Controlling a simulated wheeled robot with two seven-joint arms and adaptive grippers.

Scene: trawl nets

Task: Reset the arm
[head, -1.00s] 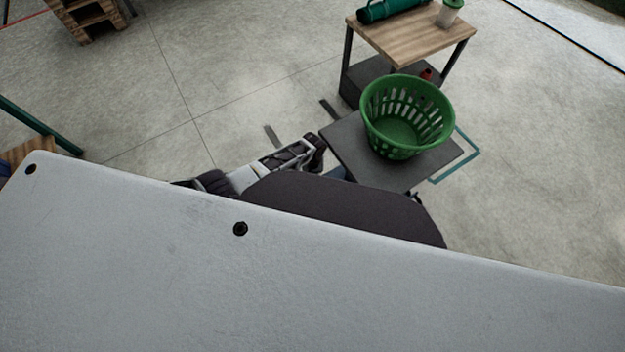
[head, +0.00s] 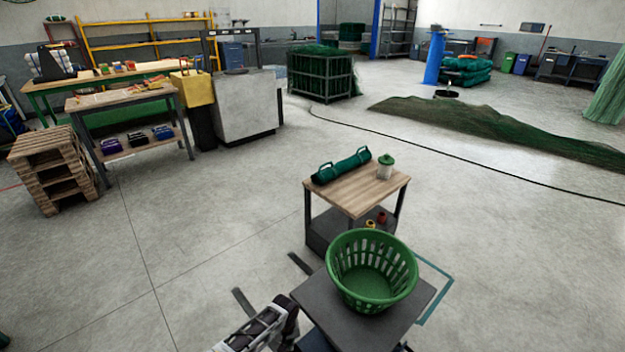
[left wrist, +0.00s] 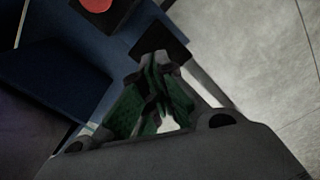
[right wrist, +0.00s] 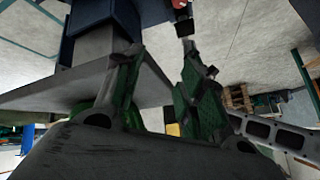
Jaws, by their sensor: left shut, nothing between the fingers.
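My left gripper (left wrist: 158,62) is shut and empty in the left wrist view, its fingertips together. In the head view a grey and black part of my left arm shows at the bottom edge, left of the dark square stand (head: 405,322). My right gripper (right wrist: 162,58) is open and empty in the right wrist view, its green-padded fingers apart. It is not seen in the head view. A green slatted basket (head: 372,292) stands upright on the dark stand. Part of green basket (right wrist: 82,115) shows behind the fingers in the right wrist view.
A wooden-topped cart (head: 345,198) just behind the basket holds a teal roll (head: 342,167) and a lidded jar (head: 385,171). Stacked pallets (head: 50,170) and a workbench (head: 120,97) are at left. A green net heap (head: 480,125) lies at back right.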

